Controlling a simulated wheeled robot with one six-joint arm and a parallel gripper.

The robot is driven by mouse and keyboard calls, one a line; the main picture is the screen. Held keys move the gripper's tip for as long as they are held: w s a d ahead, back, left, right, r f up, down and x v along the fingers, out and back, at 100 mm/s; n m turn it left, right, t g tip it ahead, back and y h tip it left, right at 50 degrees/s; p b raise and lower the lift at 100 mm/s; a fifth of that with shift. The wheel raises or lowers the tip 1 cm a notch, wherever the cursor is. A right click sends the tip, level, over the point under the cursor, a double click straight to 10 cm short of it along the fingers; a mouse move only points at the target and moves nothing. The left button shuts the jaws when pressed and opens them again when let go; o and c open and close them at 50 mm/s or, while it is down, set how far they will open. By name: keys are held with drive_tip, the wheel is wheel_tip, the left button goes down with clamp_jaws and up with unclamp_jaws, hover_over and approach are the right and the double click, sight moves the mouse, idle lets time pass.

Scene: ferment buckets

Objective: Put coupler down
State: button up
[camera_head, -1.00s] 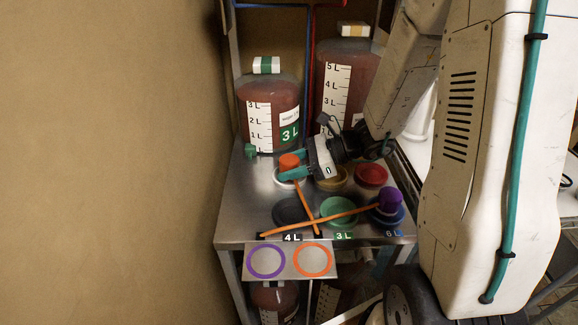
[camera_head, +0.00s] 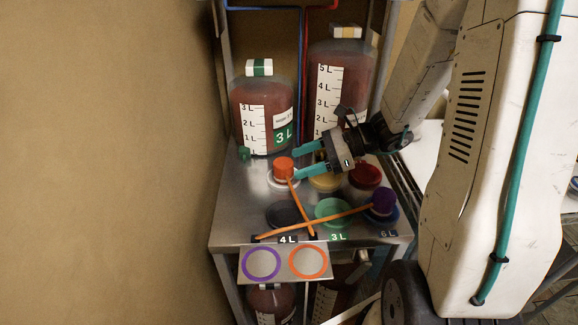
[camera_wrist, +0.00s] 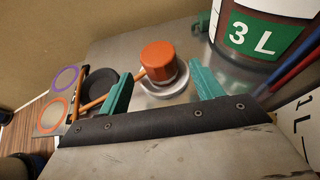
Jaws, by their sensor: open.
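The orange coupler (camera_head: 284,168) sits upright on a white round dish (camera_head: 272,183) on the metal table, with its orange hose (camera_head: 300,208) running toward the front. It also shows in the wrist view (camera_wrist: 158,62) beyond my fingers, on the same dish (camera_wrist: 172,90). My gripper (camera_head: 303,162) is open and empty, just right of the coupler, its teal fingers pointing at it. A gap shows between the fingers and the coupler in the wrist view. A purple coupler (camera_head: 384,200) sits on a blue round dish (camera_head: 386,215) at the front right.
Behind stand a 3 L bucket (camera_head: 262,115) and a 5 L bucket (camera_head: 336,80). Yellow (camera_head: 324,184), red (camera_head: 366,175), green (camera_head: 331,211) and dark (camera_head: 282,214) round pieces crowd the table. A front plate (camera_head: 284,276) carries purple and orange rings. The table's left edge is clear.

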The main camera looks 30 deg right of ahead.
drive_tip(key=shift+v, duration=0.85)
drive_tip(key=s+a+r+n+g, duration=0.1)
drive_tip(key=s+a+n, duration=0.1)
drive_tip(key=s+a+r+n+g+h, duration=0.1)
drive_tip(key=s+a+r+n+g, duration=0.1)
drive_tip(key=n, duration=0.1)
drive_tip(key=shift+s+r, duration=0.1)
drive_tip(key=shift+r, duration=0.05)
drive_tip(key=s+r+n+h, duration=0.4)
drive_tip(key=s+n+h, duration=0.1)
drive_tip(key=s+n, duration=0.3)
drive_tip(key=s+r+n+h, duration=0.4)
drive_tip(key=s+n+h, duration=0.2)
drive_tip(key=s+n, duration=0.2)
drive_tip(key=shift+d+n+g, duration=0.4)
drive_tip(key=shift+d+n, duration=0.05)
drive_tip(key=shift+n, duration=0.35)
